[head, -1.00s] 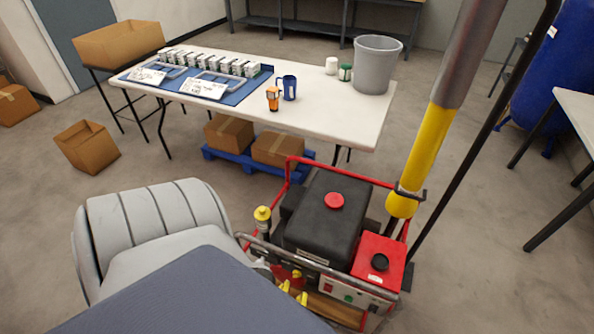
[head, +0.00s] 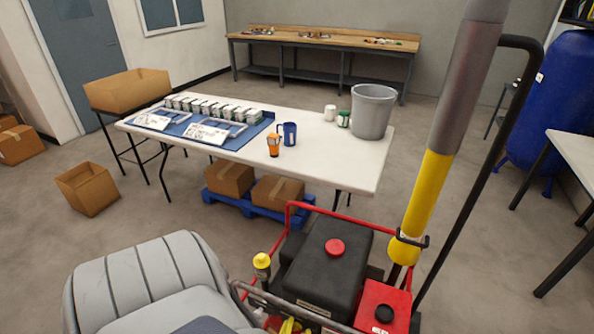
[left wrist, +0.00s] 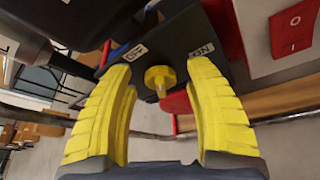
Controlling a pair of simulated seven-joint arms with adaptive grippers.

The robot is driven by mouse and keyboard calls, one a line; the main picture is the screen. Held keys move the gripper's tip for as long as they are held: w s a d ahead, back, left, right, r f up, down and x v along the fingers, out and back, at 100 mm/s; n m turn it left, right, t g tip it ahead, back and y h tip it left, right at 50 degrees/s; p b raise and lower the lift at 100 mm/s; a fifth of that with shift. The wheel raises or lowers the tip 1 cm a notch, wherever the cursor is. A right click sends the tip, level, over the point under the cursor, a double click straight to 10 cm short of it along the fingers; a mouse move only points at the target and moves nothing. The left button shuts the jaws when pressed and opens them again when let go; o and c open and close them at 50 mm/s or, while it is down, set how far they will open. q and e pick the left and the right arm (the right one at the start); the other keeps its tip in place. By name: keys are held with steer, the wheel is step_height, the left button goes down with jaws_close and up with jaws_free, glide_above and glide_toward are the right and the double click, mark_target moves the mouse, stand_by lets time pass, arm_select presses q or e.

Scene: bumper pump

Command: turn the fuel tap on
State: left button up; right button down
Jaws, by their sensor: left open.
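The pump unit (head: 335,265) has a black tank with a red cap inside a red tube frame. In the left wrist view, a round yellow knob (left wrist: 160,78) sits on a dark panel between an OFF label (left wrist: 133,52) and an ON label (left wrist: 202,50); it looks like the fuel tap. My left gripper (left wrist: 165,72) is open, one yellow finger on each side of the knob, with visible gaps. I cannot tell how far the knob lies beyond the fingertips. My right gripper is not in view.
A red rocker switch (left wrist: 292,27) is right of the knob in the wrist view. A red box with a black cap (head: 385,308) and a tall grey-and-yellow tube (head: 425,200) stand at the unit's right. A white table (head: 320,165) with cups and a bucket is behind.

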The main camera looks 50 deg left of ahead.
arm_select(q)
jaws_close()
stand_by(0.4)
steer(key=shift+w+d+f+m+y, duration=0.1)
steer(key=shift+m+y, duration=0.35)
steer(key=shift+m, duration=0.25)
steer(key=shift+w+d+f+m+y, duration=0.1)
steer(key=shift+m+y, duration=0.35)
steer(key=shift+m, duration=0.25)
steer(key=shift+r, duration=0.1)
jaws_free()
steer(key=shift+s, duration=0.1)
steer(key=v, duration=1.2)
